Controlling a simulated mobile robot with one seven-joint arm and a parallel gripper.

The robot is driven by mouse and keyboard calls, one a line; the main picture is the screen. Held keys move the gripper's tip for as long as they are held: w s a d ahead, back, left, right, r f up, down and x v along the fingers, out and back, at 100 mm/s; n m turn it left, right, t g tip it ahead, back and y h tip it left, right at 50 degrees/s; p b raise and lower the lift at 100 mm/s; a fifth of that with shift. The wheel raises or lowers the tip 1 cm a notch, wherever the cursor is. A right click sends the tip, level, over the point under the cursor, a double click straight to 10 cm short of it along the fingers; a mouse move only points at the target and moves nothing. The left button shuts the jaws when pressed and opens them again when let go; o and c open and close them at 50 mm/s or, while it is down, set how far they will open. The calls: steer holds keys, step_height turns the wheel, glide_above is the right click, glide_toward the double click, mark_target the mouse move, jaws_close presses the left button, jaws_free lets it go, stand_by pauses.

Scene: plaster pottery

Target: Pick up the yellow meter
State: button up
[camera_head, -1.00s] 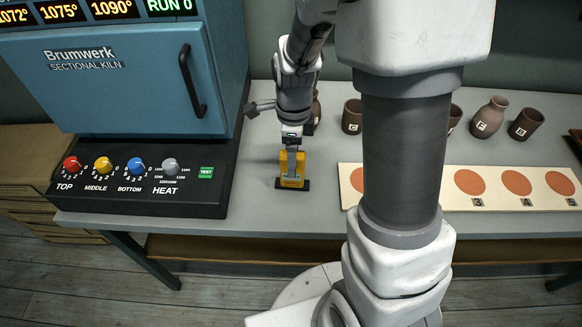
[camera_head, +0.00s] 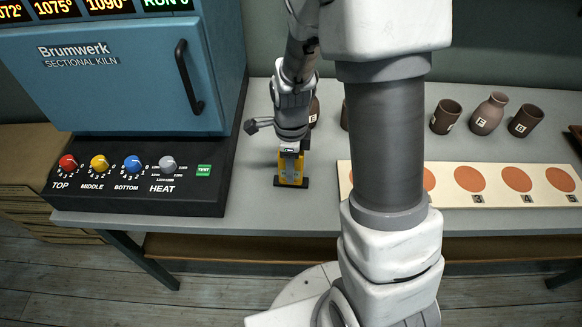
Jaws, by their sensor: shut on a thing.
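The yellow meter (camera_head: 283,173) stands on a dark base (camera_head: 291,183) on the grey bench, between the kiln's control panel and the pale board. My gripper (camera_head: 291,170) comes down from above and is shut on the yellow meter, with a grey finger across its front. The meter shows upright. I cannot tell whether it still touches the base. The far finger is hidden.
The blue kiln (camera_head: 120,90) and its knob panel (camera_head: 140,190) stand close on the left. The pale board with orange discs (camera_head: 445,190) lies to the right. Brown pots, such as the one marked F (camera_head: 489,114), stand behind it.

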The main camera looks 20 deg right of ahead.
jaws_close()
steer(key=shift+r, duration=0.1)
steer(key=shift+r, duration=0.5)
step_height(320, 180, up, 3)
steer(key=shift+w+f+p, duration=0.1)
steer(key=shift+p, duration=0.35)
steer(key=s+d+r, duration=0.2)
steer(key=d+r, duration=0.5)
steer(key=d, duration=0.4)
steer(key=shift+s+d+p, duration=0.2)
steer(key=shift+s+p, duration=0.05)
steer(key=shift+p, duration=0.2)
